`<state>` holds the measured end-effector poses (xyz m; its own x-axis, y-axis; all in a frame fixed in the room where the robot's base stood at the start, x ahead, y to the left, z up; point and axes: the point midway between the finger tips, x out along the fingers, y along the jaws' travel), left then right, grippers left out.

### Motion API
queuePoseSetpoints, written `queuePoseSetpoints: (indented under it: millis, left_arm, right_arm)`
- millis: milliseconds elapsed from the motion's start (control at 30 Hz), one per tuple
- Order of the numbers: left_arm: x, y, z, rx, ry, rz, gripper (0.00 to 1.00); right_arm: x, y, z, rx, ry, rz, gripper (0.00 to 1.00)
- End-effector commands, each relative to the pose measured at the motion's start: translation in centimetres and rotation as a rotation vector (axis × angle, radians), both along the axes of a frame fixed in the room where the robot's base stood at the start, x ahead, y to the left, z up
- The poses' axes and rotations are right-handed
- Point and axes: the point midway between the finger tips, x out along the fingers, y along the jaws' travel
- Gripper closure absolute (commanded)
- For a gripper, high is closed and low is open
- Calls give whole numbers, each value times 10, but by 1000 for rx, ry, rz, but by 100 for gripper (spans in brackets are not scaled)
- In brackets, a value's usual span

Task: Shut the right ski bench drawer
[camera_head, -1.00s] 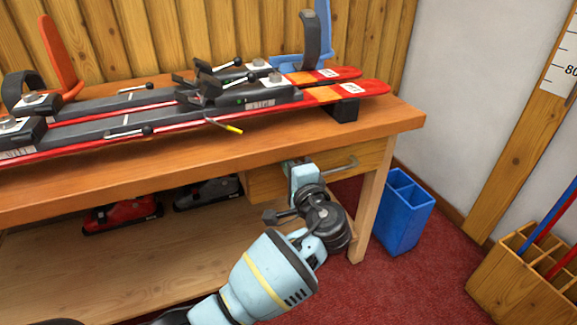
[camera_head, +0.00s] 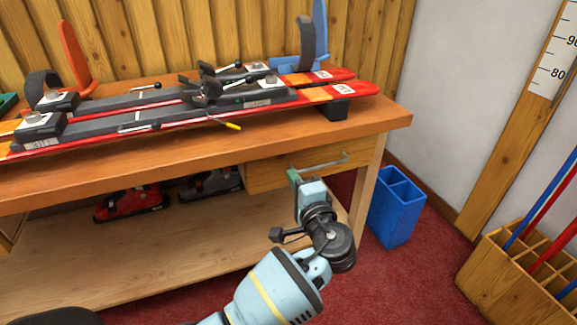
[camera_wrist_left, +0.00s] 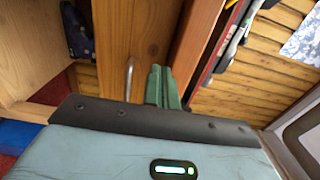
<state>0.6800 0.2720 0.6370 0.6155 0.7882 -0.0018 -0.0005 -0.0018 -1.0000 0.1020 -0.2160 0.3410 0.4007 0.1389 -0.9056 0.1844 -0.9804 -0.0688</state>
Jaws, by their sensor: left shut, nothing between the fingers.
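The right drawer (camera_head: 265,176) is a light wooden front under the bench top at its right end. It appears close to flush with the bench; any small gap cannot be told. Its metal bar handle (camera_head: 330,164) runs across the front. My left gripper (camera_head: 293,177) has green fingertips, shut and empty, at the drawer front by the handle's left end. Whether they touch the wood is unclear. In the left wrist view the shut fingers (camera_wrist_left: 163,86) point at the wood beside the handle (camera_wrist_left: 129,80). My right gripper is not in view.
Red skis (camera_head: 335,90) lie clamped on the bench top (camera_head: 200,150). A blue bin (camera_head: 397,210) stands right of the bench leg, and a wooden pole rack (camera_head: 500,275) stands farther right. Red carpet lies between them.

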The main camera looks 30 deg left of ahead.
Motion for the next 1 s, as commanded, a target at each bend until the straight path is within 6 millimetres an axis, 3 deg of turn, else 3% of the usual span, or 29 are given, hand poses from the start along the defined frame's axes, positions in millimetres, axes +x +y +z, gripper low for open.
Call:
queuePoseSetpoints:
  millis: [100, 300, 800, 900, 1000]
  left_arm:
    - [-15, -20, 1, -2, 1, -3, 100]
    - [-30, -39, 1, 0, 1, -2, 100]
    - [-35, -45, -2, -2, 3, 0, 100]
    - [-42, -42, -15, -26, 23, 1, 100]
    - [-62, -35, -48, -96, 76, 8, 100]
  right_arm:
    - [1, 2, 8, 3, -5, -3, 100]
    - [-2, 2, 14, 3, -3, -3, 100]
    - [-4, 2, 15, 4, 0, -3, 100]
    - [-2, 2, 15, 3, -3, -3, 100]
    - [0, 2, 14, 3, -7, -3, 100]
